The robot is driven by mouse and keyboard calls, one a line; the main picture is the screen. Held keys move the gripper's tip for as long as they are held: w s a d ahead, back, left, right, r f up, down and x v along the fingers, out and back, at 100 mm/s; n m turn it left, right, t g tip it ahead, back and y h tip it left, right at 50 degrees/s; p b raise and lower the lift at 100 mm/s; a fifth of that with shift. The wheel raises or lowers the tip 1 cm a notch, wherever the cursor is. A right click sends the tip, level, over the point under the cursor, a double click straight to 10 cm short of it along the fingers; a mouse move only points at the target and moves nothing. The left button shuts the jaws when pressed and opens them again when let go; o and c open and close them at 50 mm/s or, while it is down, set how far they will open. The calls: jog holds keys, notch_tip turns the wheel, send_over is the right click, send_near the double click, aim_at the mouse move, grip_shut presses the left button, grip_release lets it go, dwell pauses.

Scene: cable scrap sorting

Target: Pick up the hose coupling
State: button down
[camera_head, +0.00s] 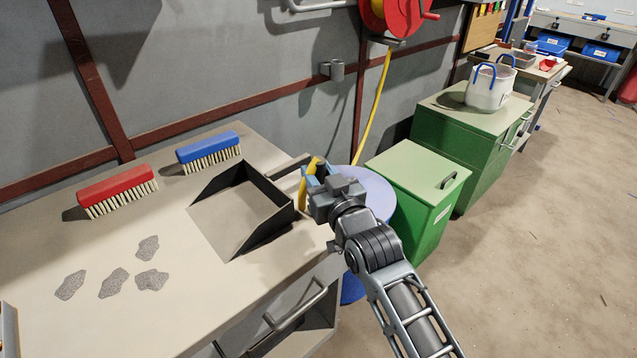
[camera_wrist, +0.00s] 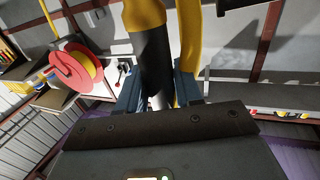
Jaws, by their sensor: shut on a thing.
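The hose coupling (camera_wrist: 154,58) shows in the wrist view as a yellow and black cylinder standing between the blue fingers of my gripper (camera_wrist: 158,90). A yellow curved length (camera_wrist: 189,45) runs beside it near the right finger. In the head view, my gripper (camera_head: 315,173) is at the right end of the workbench, and a yellow part (camera_head: 304,192) shows at its left side. My gripper is shut on the coupling. My gripper and wrist hide most of the coupling in the head view.
A black dustpan (camera_head: 258,235) lies on the workbench (camera_head: 110,310) just left of my gripper. A red brush (camera_head: 117,187), a blue brush (camera_head: 208,149) and several grey scraps (camera_head: 149,248) lie further left. A blue drum (camera_head: 377,190) and a green bin (camera_head: 418,190) stand beyond my gripper.

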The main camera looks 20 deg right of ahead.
aim_at(319, 159)
jog(key=shift+r, duration=0.15)
notch_tip(319, 159, up, 4)
jog(key=shift+r, duration=0.2)
jog(key=s+d+r+p, duration=0.2)
jog(key=s+d+r, duration=0.3)
jog(key=d+r, duration=0.5)
jog(key=shift+d+r, duration=0.25)
jog(key=shift+r, duration=0.5)
dwell(1.0)
